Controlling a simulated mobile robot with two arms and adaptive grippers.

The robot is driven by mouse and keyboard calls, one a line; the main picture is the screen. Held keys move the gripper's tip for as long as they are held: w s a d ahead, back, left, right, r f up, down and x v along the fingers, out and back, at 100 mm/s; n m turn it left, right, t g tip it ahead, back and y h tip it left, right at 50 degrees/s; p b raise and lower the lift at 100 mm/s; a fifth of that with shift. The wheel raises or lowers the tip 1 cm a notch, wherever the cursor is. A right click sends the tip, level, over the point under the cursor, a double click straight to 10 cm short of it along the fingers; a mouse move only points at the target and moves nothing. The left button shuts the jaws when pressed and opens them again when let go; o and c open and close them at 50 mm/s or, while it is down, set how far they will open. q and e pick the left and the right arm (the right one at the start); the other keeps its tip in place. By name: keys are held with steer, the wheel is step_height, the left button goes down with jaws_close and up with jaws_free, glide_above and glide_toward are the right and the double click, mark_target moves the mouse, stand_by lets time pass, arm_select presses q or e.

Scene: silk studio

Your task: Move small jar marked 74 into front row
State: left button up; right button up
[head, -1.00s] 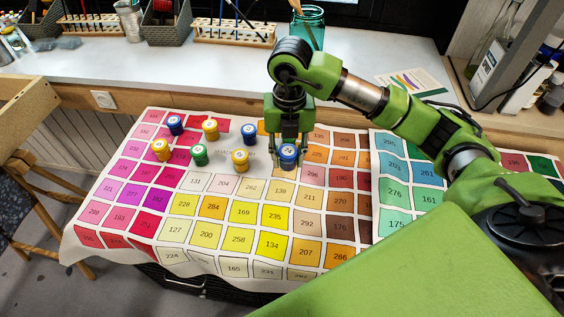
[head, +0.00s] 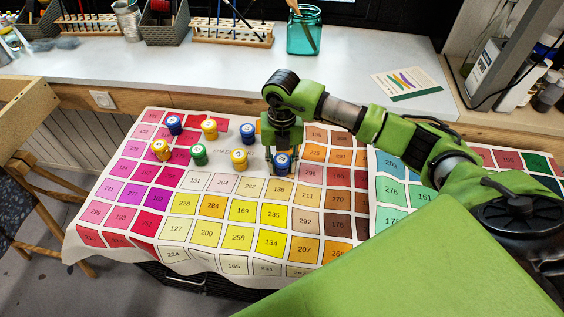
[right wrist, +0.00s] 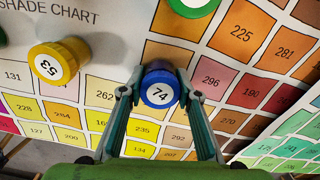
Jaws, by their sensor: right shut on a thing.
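The small blue jar marked 74 (right wrist: 160,88) has a white label on its lid. In the head view this blue jar (head: 282,164) is at the right end of the nearer row of jars, beside a yellow jar (head: 240,159). My right gripper (head: 283,150) points down and is shut on it; in the right wrist view the two fingers (right wrist: 160,93) are on either side of its lid. I cannot tell whether its base touches the chart. My left gripper is out of view.
The nearer row also has a green jar (head: 199,155) and another yellow jar (head: 161,150). The farther row shows blue (head: 175,125), yellow (head: 209,128) and blue (head: 248,132) jars. A green-lidded jar (right wrist: 192,5) is just beyond my gripper. The shade chart (head: 205,234) is clear nearer me.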

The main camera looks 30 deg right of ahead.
mark_target(282, 159)
steer(key=shift+f, duration=0.25)
steer(key=o, duration=1.1)
steer(key=shift+r, duration=0.1)
steer(key=shift+r, duration=0.1)
steer(key=shift+r, duration=0.2)
step_height(282, 159, up, 12)
steer(key=shift+f+b, duration=0.1)
steer(key=shift+b, duration=0.65)
